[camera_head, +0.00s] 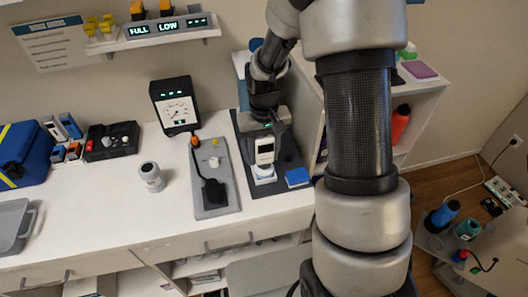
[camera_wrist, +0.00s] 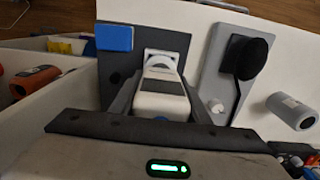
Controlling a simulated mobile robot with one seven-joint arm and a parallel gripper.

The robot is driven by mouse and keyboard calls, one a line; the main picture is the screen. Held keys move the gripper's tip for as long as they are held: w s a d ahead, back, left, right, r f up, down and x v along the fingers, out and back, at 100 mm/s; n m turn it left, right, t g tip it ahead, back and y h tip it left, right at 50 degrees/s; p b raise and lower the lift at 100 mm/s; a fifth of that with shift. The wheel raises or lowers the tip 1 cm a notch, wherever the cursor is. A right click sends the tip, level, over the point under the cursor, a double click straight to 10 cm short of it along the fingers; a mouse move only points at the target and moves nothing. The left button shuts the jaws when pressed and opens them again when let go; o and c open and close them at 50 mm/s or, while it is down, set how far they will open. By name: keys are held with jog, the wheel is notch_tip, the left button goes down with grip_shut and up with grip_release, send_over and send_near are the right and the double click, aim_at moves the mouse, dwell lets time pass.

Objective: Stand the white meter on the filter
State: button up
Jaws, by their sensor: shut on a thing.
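The white meter (camera_head: 264,152), with a dark display on its face, is held upright in my gripper (camera_head: 265,138). In the wrist view the meter (camera_wrist: 162,84) sits between the two grey fingers. A low white piece (camera_head: 264,174), perhaps the filter, lies on the dark mat directly below the meter; its edge shows past the meter in the wrist view (camera_wrist: 163,56). The meter hides much of this piece. I cannot tell whether they touch. A grey-white cylinder (camera_head: 151,177) stands on the counter to the left, also seen in the wrist view (camera_wrist: 291,110).
A blue block (camera_head: 297,177) lies on the dark mat (camera_head: 287,150) close to the right of the white piece. A grey board (camera_head: 217,205) with a black part and a knob is to the left. A white shelf unit (camera_head: 309,110) rises at the right.

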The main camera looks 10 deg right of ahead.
jog(key=shift+f+b, duration=0.35)
jog(key=shift+f, duration=0.2)
jog(key=o, duration=1.2)
jog(key=shift+o, duration=0.2)
notch_tip(320, 180, up, 17)
jog(key=shift+f+p, duration=0.1)
jog(key=shift+p, duration=0.25)
jog(key=shift+r, duration=0.35)
